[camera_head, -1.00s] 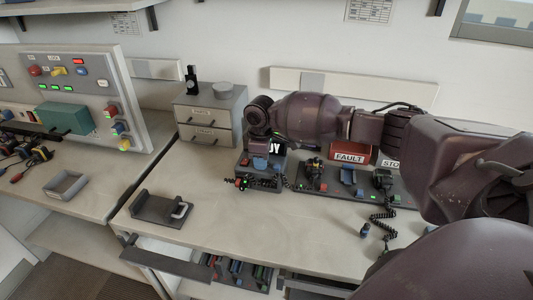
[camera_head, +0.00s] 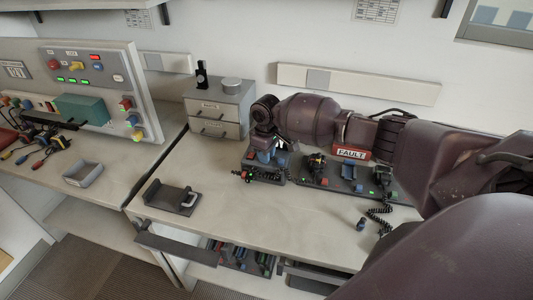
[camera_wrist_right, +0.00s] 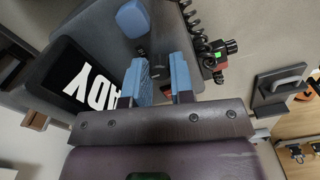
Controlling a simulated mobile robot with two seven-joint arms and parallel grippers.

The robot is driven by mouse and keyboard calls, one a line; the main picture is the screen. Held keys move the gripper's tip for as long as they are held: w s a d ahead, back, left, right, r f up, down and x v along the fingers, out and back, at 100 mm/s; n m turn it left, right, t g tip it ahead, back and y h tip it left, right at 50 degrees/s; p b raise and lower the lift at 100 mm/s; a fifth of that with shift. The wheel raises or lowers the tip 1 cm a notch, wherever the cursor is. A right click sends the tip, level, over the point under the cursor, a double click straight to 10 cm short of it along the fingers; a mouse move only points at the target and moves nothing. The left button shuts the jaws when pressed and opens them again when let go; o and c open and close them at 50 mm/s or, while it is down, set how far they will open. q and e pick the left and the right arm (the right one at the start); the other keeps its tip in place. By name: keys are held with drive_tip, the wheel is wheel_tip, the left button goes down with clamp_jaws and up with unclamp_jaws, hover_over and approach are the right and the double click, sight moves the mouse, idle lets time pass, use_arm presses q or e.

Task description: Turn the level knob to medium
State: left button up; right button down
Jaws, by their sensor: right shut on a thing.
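My right gripper (camera_head: 272,157) is over the dark dock unit at the left end of the row of radio chargers. In the right wrist view, its two blue fingers (camera_wrist_right: 157,84) straddle a small dark knob (camera_wrist_right: 157,62) on the unit's grey face and are shut on it. The knob's pointer and any level markings are too small or hidden to read. A black READY sign (camera_wrist_right: 82,80) stands beside the unit in the wrist view. In the head view my arm hides the knob. My left gripper is not in view.
Radios sit in a charger row (camera_head: 335,183) right of the gripper, with a red FAULT sign (camera_head: 350,153) behind. A drawer box (camera_head: 215,110) stands behind left. A dark holder (camera_head: 173,197) lies front left; the middle worktop is clear.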

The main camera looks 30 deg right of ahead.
drive_tip(key=c, duration=1.3)
unclamp_jaws()
drive_tip(key=shift+o, duration=0.2)
drive_tip(key=shift+r, duration=0.45)
wheel_tip(320, 180, up, 8)
drive_tip(key=shift+r+p, duration=0.1)
drive_tip(key=shift+p, duration=0.3)
drive_tip(key=shift+r, duration=0.8)
drive_tip(key=shift+s, duration=0.1)
